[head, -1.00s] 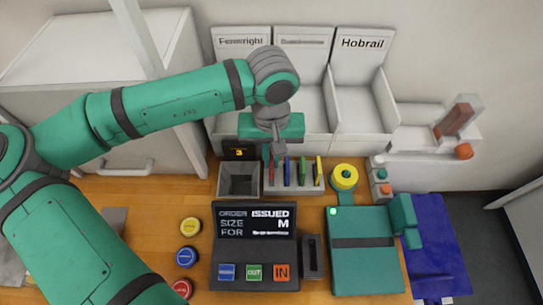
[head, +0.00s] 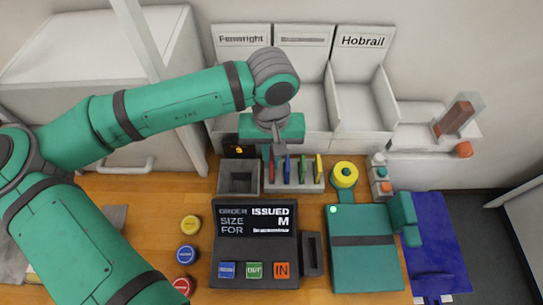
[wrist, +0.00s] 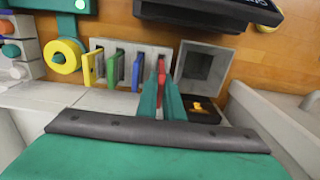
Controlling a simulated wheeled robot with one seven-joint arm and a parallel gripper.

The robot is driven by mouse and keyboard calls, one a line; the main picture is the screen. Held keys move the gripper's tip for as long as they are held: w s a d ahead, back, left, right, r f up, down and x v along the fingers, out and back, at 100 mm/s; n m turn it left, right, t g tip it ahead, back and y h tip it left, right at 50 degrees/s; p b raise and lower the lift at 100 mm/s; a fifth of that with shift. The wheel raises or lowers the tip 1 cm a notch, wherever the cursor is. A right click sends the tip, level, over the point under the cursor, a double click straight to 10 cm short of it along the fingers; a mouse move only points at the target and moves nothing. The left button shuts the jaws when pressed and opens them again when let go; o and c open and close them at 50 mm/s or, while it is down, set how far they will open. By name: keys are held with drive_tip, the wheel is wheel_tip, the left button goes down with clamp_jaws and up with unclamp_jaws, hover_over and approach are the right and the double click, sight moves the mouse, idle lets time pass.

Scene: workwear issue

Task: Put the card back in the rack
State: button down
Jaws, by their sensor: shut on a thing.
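My gripper (wrist: 162,82) points down and is shut on a red card (wrist: 162,72). The card is at the end slot of the grey rack (wrist: 99,44), next to the blue card; I cannot tell how deep it sits. In the head view the red card (head: 271,172) shows at the left end of the rack (head: 294,187), below my gripper (head: 271,155). A blue card (wrist: 136,71), a green card (wrist: 112,68) and a yellow card (wrist: 88,68) stand in the other slots.
A grey open box (head: 238,180) stands left of the rack, with a small dark display (head: 238,148) behind it. A yellow reel (head: 344,176) is to the right. The order terminal (head: 254,250) stands in front, and pale bins (head: 360,105) rise behind.

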drive_tip(key=shift+f, duration=1.7)
idle(1.1)
idle(0.4)
drive_tip(key=c, duration=1.8)
unclamp_jaws()
drive_tip(key=shift+r, duration=4.55)
